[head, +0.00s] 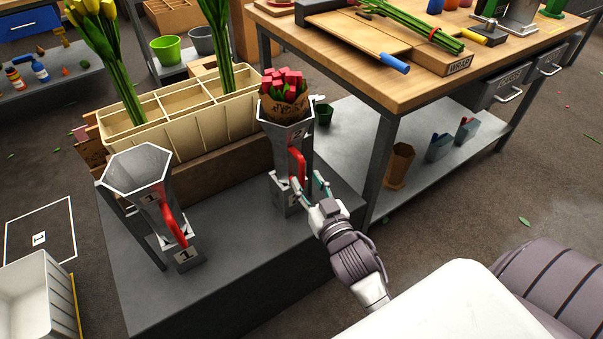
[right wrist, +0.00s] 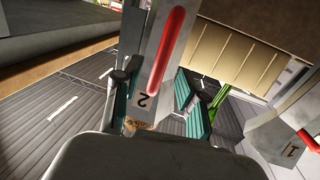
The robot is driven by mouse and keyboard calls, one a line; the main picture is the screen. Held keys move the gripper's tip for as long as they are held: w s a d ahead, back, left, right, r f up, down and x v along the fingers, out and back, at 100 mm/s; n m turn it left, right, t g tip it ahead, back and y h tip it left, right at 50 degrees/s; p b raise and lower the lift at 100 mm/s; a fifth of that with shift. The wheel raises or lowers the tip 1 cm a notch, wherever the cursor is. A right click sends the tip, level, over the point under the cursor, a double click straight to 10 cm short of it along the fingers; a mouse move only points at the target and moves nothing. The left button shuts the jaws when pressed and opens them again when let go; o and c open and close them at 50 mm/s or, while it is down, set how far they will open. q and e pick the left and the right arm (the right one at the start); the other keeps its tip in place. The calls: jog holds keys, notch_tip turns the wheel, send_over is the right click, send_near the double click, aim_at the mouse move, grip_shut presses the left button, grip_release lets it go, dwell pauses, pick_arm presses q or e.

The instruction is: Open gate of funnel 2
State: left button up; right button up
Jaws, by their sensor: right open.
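Funnel 2 (head: 287,135) is a grey metal funnel standing on a dark grey bench (head: 240,250). A paper-wrapped bunch of red tulips (head: 284,90) sits in its top. Its red gate handle (head: 297,166) slants down the front of the funnel, and it also shows in the right wrist view (right wrist: 167,50). My right gripper (head: 309,186) is open at the lower front of funnel 2, near the handle's lower end. In the right wrist view, its teal-padded fingers (right wrist: 158,100) stand on either side of the funnel's body with the 2 label. Contact cannot be told. My left gripper is not in view.
Funnel 1 (head: 140,172), empty with a red handle (head: 174,220), stands to the left. A cream divided crate (head: 160,131) with tulips is behind. A wooden worktable (head: 400,85) stands to the right. A white bin (head: 35,300) is at the lower left.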

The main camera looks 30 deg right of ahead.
aim_at(303, 175)
jog(key=shift+w+d, duration=0.2)
jog(key=shift+w, duration=1.8)
grip_shut()
